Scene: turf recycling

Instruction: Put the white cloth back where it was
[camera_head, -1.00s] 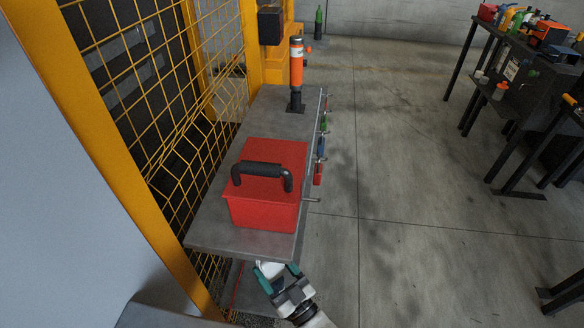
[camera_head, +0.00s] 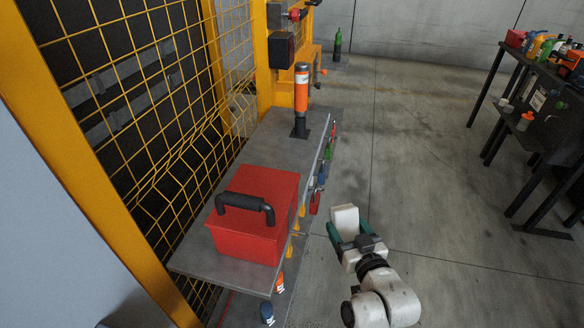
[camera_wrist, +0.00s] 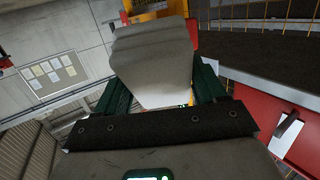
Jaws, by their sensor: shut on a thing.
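My gripper (camera_head: 347,238) is shut on the white cloth (camera_head: 345,218) and holds it in the air to the right of the narrow grey table (camera_head: 262,160), apart from it. In the wrist view the white cloth (camera_wrist: 152,62) is a folded, pale block between the green fingers of my gripper (camera_wrist: 152,100). It hides part of what lies beyond it.
A red toolbox (camera_head: 245,232) with a black handle stands on the near part of the table. An orange cylinder (camera_head: 301,92) stands at its far end. Coloured tools (camera_head: 318,190) hang along its right edge. A yellow mesh fence (camera_head: 130,110) borders the left. Open floor lies right.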

